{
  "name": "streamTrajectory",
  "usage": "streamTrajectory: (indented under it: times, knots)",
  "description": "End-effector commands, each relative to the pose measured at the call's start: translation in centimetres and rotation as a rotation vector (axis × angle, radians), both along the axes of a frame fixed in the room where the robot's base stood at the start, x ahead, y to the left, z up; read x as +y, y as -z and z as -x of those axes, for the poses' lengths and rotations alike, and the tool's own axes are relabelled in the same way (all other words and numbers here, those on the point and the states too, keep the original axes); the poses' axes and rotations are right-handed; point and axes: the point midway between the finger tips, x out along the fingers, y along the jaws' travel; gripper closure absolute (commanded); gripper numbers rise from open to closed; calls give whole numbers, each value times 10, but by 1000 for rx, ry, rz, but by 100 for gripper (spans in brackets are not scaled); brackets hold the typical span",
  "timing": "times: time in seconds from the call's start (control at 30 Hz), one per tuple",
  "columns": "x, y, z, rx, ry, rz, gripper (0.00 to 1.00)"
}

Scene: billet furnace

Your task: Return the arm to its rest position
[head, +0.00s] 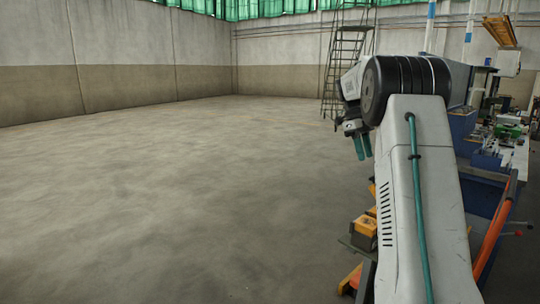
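My arm rises on the right side of the head view, with a white link and a dark elbow joint near the top. My gripper (362,147) hangs down to the left of the elbow, over the open floor. Its two teal fingers point downward with a narrow gap between them. Nothing shows between the fingers. The upper part of the wrist is partly hidden by the arm.
A metal ladder (345,62) stands by the back wall. Blue benches with a cluttered worktop (505,150) stand at the right behind my arm. A yellow-orange box (363,232) sits low beside the arm. The concrete floor at left is clear.

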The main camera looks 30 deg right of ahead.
Motion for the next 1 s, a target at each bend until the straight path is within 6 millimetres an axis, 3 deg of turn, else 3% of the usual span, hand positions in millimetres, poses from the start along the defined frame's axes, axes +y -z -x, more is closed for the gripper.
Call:
streamTrajectory:
  times: [0.27,0.37,0.47,0.57,0.77,1.0]
  knots:
    - [-1,0,-1,2,-77,-26,65]
    - [-1,8,-3,-1,-248,-88,65]
    - [10,34,4,17,-497,-213,65]
    - [43,41,16,10,-794,-329,65]
    - [145,34,50,-13,-1429,-502,65]
    - [262,32,112,-16,-2063,-590,65]
